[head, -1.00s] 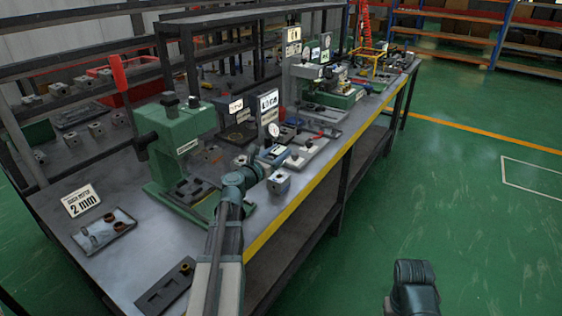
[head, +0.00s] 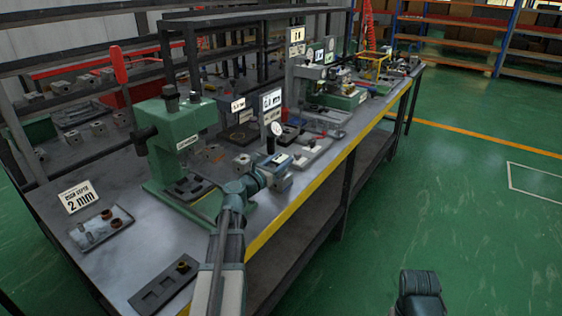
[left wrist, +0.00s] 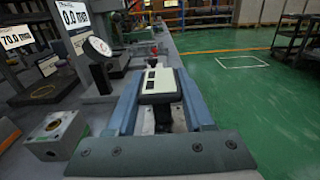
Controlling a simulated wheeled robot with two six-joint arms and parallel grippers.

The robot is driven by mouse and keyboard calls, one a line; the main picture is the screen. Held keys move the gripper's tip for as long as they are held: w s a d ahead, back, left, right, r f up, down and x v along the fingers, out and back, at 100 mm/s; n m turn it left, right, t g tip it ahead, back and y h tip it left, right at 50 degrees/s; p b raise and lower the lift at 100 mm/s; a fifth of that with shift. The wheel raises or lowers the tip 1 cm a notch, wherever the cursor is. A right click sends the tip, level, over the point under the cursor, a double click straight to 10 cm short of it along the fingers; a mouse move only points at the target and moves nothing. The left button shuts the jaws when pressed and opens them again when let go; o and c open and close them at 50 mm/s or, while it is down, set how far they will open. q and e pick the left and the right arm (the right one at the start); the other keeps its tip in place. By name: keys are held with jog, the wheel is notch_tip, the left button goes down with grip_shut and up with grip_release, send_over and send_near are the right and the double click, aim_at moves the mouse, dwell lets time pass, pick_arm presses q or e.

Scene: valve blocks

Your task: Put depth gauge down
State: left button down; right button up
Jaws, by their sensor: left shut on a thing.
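My left gripper (head: 268,168) is over the front part of the bench, past the green press. In the left wrist view its two blue-grey fingers (left wrist: 160,103) are on either side of the depth gauge (left wrist: 158,82), a pale block with a dark display and a dark part below. The gripper is shut on it. In the head view the gauge (head: 283,160) is small, just beyond the gripper. A grey tray-like fixture lies under and beyond the gauge; I cannot tell whether the gauge touches it.
A metal valve block (left wrist: 55,133) stands close left of the gripper. A dial gauge on a dark stand (left wrist: 97,50) rises just beyond it. The green press (head: 180,135) stands nearer. A parts tray (head: 102,226) and a dark slotted plate (head: 165,286) lie at the near end.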

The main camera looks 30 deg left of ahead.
pick_arm(q)
jog(key=shift+f, duration=0.25)
jog(key=shift+c, duration=1.4)
grip_release()
jog(key=shift+r, duration=0.1)
jog(key=shift+r, duration=0.25)
jog(key=shift+r+p, duration=0.5)
jog(key=shift+p, duration=0.2)
jog(key=s, duration=1.2)
jog(key=shift+a+f+b, duration=0.3)
jog(key=shift+a, duration=0.15)
